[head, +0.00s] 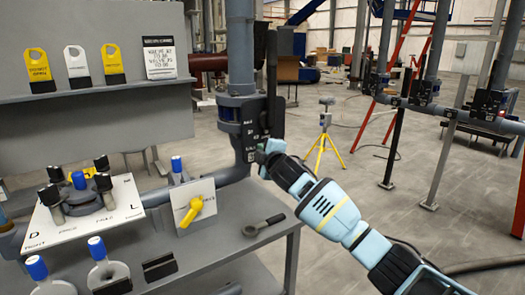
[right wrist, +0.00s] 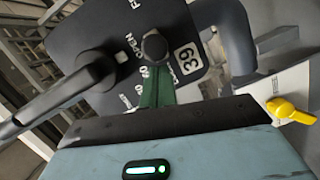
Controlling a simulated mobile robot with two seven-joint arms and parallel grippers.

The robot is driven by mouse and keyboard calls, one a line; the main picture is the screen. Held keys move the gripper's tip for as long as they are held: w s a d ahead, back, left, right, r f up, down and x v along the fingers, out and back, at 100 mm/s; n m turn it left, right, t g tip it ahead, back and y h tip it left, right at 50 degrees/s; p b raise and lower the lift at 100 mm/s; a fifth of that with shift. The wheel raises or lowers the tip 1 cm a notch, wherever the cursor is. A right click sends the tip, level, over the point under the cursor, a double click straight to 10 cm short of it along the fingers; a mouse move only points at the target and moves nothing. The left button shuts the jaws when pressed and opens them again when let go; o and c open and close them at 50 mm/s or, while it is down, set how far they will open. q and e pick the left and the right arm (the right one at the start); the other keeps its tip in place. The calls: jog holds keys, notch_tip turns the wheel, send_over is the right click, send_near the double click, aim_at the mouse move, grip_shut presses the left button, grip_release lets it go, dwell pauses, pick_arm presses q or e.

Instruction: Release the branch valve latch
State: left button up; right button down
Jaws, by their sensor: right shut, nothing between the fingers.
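The branch valve (head: 236,112) sits on the grey vertical pipe, with a dark plate (head: 249,130) on its side and a long black lever (head: 271,80) standing upright. In the right wrist view the plate (right wrist: 187,22) carries the number 39 and the word OPEN. The lever (right wrist: 62,97) runs off to the left there, and a round black knob (right wrist: 154,47), apparently the latch, stands out beside it. My right gripper (head: 264,150) is at the plate. Its green fingers (right wrist: 156,88) are shut and empty, with their tips at the knob; I cannot tell whether they touch. My left gripper is not in view.
A grey bench stands below the valve, with a yellow handle on a white plate (head: 208,191) and a dark wrench-like tool (head: 264,225). A white labelled board (head: 75,237) with black clamps lies at left.

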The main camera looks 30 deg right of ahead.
jog(key=shift+d, duration=0.1)
pick_arm(q)
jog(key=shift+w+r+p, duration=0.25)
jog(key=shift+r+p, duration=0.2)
jog(key=shift+p, duration=0.05)
pick_arm(e)
jog(key=d, duration=0.3)
jog(key=shift+d, duration=0.1)
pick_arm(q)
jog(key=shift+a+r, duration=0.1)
